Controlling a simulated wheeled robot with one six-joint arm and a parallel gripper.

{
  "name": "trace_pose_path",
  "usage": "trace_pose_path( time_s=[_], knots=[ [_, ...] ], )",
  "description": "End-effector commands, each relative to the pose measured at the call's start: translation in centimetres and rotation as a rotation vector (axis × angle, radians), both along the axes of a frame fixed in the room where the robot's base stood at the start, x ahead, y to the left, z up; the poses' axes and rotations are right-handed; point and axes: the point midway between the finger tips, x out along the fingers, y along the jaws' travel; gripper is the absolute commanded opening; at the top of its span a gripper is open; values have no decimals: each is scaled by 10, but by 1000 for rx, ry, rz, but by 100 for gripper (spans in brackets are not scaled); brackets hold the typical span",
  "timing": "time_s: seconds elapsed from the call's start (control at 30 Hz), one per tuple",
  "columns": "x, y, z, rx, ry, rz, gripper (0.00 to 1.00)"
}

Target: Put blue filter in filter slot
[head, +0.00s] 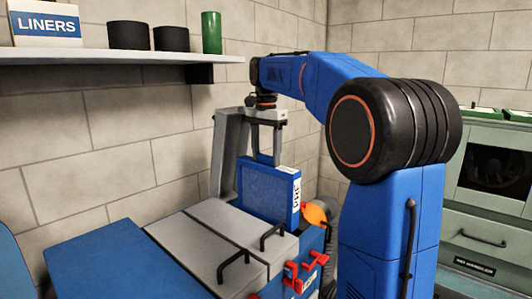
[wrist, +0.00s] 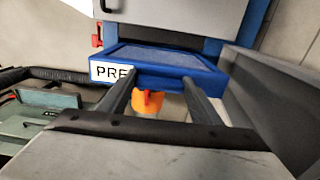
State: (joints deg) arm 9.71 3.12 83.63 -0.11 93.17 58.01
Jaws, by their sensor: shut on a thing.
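The blue filter (head: 268,191) stands upright, with a white label on its right edge. The label reads PRE in the wrist view, where the filter's blue frame (wrist: 170,66) lies between the finger ends. My gripper (head: 266,158) is shut on the filter's upper edge; its fingers also show in the wrist view (wrist: 157,84). The filter is over or partly in the opening of the blue unit, beside a raised grey cover (head: 229,155). The filter slot itself and the filter's lower edge are hidden behind the grey lids, so I cannot tell how deep it sits.
Closed grey lids (head: 215,240) with black handles lie in front of the filter. Red latches (head: 303,271) and an orange part (head: 316,214) stick out at the unit's right side. A shelf (head: 110,58) hangs on the wall at upper left. A blue surface (head: 120,262) is at lower left.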

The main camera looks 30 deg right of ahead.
Motion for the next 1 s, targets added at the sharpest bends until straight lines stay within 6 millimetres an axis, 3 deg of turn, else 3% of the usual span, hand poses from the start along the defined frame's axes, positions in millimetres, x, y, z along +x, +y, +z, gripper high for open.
trace_pose_path(
  time_s=[0.53, 1.0],
  knots=[
    [0, 0, -2, 0, 0, 0, 16],
    [0, 0, -25, 0, 0, 0, 16]
  ],
)
